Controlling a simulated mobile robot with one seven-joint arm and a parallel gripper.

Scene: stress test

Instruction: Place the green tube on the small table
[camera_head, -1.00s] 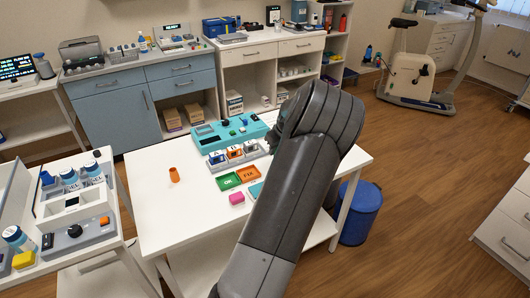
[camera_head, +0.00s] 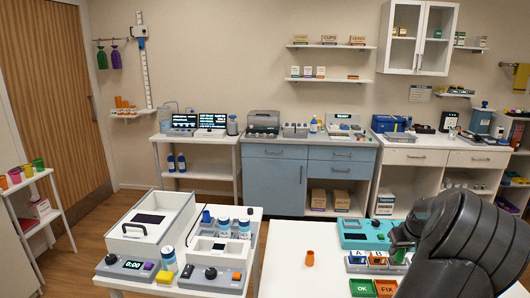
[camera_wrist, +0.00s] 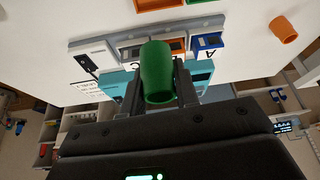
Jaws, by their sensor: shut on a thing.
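The green tube (camera_wrist: 157,65) is between the two fingers of my gripper (camera_wrist: 158,92) in the wrist view. My gripper is shut on it, above the white table with the coloured trays. I cannot tell for sure which table is the small table.
A table at the left bears a white box (camera_head: 150,222), bottles and grey devices. On the white table are a teal device (camera_head: 365,232), lettered bins and a green OK tray (camera_head: 362,288). A low shelf (camera_head: 45,215) with coloured cups stands far left. Floor shows between them.

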